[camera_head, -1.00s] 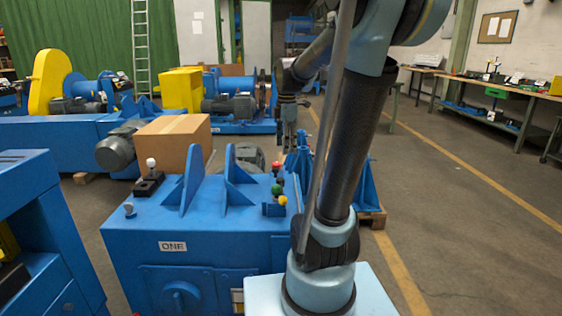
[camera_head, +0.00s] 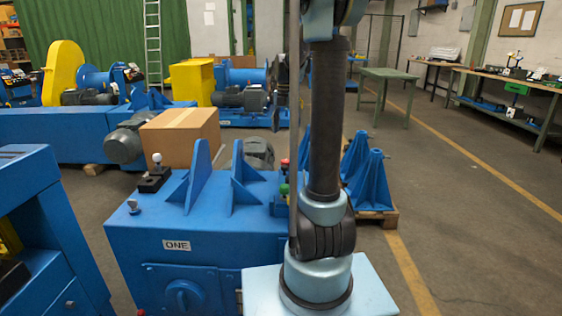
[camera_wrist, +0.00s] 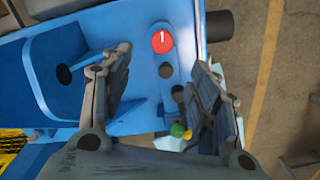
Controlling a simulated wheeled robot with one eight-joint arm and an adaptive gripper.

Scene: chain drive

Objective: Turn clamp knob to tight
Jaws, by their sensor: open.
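A round red knob (camera_wrist: 162,42) with a white mark is seen from above in the wrist view, on the blue machine top. Its mark points up in the picture. It also shows as a small red spot in the head view (camera_head: 285,163), beside my arm. My gripper (camera_wrist: 158,62) is open and empty above the machine. A green knob (camera_wrist: 178,130) and a yellow knob (camera_wrist: 187,135) lie near the right finger. In the head view my arm hides the gripper.
The blue machine (camera_head: 225,245), marked ONE, has upright blue fins (camera_head: 197,177) on top. A lever with a white ball (camera_head: 157,158) stands at its left. A cardboard box (camera_head: 180,135) is behind, and blue stands (camera_head: 370,180) on a pallet are right. The floor further right is clear.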

